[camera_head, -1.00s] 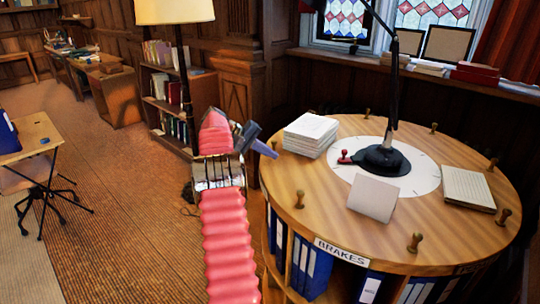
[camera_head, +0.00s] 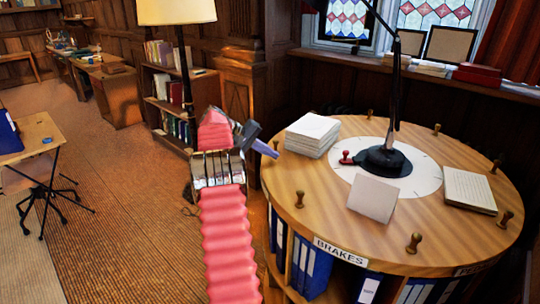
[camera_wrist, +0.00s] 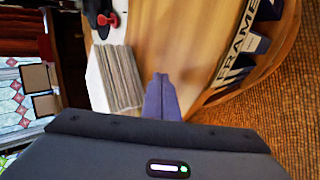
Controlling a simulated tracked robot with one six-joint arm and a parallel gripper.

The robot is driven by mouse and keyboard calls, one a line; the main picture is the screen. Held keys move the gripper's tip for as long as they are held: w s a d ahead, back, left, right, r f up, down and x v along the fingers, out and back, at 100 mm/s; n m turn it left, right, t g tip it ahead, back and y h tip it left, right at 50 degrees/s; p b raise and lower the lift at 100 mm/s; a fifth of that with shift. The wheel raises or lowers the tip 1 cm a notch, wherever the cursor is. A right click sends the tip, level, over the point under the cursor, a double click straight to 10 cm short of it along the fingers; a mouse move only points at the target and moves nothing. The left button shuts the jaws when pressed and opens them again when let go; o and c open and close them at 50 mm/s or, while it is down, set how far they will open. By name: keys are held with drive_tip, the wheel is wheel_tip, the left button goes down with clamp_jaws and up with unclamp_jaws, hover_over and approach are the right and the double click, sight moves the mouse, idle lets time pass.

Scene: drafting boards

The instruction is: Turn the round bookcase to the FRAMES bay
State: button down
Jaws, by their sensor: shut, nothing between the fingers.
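A BRAKES label (camera_head: 340,251) faces the front in the head view. A FRAMES label (camera_wrist: 238,45) shows on the rim in the wrist view, on the side that the head view hides. My gripper (camera_head: 275,154) is at the left back edge of the top, beside the paper stack. Its blue fingers (camera_wrist: 161,80) are shut together and empty, over or beside the top near the rim. I cannot tell whether they touch it.
A paper stack (camera_head: 311,135) lies close to my fingers. A floor lamp (camera_head: 176,12) and low bookshelf (camera_head: 168,95) are behind my arm.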

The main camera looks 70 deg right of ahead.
wheel_tip(320, 180, up, 8)
idle(0.9)
